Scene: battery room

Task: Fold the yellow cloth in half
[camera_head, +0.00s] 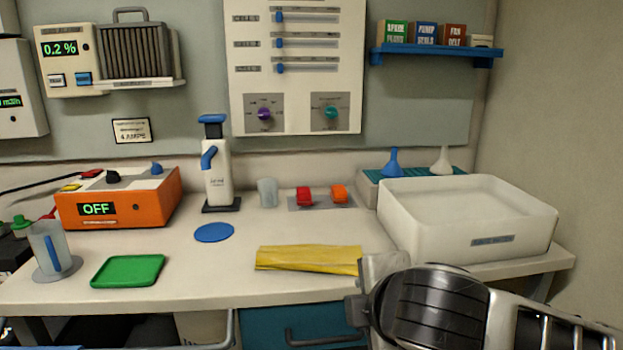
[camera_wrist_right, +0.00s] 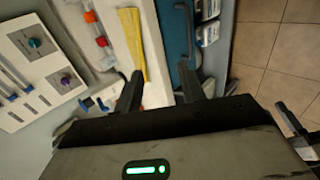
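The yellow cloth (camera_head: 308,259) lies on the bench top as a long narrow strip running left to right, with a crease along its length. In the right wrist view the cloth (camera_wrist_right: 132,42) runs beyond the fingertips. My right gripper (camera_head: 366,288) is at the cloth's right end in the head view, in front of the bench. In the right wrist view the two dark fingers of the gripper (camera_wrist_right: 160,85) stand apart with nothing between them. I cannot tell whether it touches the cloth. My left gripper is not in view.
A white basin (camera_head: 470,225) stands right of the cloth. A green tray (camera_head: 128,270), a blue disc (camera_head: 214,232) and a clear jug (camera_head: 50,250) lie to the left. Red and orange switches (camera_head: 318,197) are behind. The bench front between tray and cloth is clear.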

